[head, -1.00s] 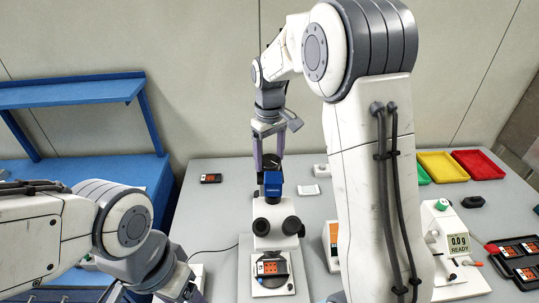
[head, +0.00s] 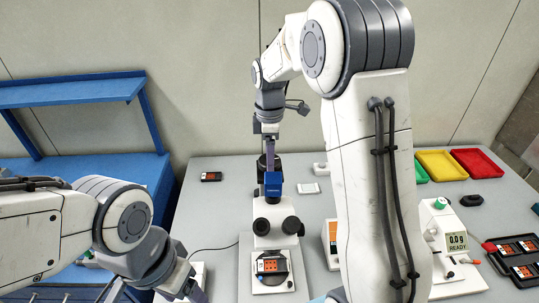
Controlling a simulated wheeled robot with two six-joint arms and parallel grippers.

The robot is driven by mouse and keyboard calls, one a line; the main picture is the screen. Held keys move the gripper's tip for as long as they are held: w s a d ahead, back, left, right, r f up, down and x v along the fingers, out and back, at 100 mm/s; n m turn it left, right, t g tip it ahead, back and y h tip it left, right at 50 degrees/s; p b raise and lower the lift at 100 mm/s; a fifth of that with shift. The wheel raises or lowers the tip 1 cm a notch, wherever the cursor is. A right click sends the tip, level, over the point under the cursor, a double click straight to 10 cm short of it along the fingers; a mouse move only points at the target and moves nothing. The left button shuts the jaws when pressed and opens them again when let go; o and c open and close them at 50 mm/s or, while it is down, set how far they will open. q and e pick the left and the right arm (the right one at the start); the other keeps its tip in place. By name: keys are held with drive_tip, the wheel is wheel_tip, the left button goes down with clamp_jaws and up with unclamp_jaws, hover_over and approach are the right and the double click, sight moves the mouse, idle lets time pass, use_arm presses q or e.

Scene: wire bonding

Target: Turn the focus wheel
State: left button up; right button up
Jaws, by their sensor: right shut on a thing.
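The microscope (head: 275,236) stands at the middle of the table, with a white body, dark eyepieces and a blue block (head: 273,182). The dark focus wheel (head: 262,168) is at its top and back, partly covered by a finger. My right gripper (head: 269,163) points down from above and is shut on the focus wheel, its fingers seen nearly edge-on, one in front of the other. My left gripper (head: 194,293) is low at the bottom left, cut by the frame edge and partly behind its arm; its jaws do not show clearly.
A small orange-and-dark chip board (head: 271,266) lies on the microscope stage. A blue shelf (head: 75,93) stands left.

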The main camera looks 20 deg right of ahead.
drive_tip(key=n, duration=0.5)
drive_tip(key=shift+w+d+r+n, duration=0.1)
drive_tip(key=shift+r+n, duration=0.05)
drive_tip(key=shift+n, duration=0.15)
idle(0.4)
drive_tip(key=o, duration=1.3)
drive_tip(key=shift+r, duration=0.35)
wheel_tip(320, 180, up, 10)
drive_tip(key=shift+f+b, duration=0.15)
drive_tip(key=shift+b, duration=0.95)
drive_tip(key=shift+d, duration=0.1)
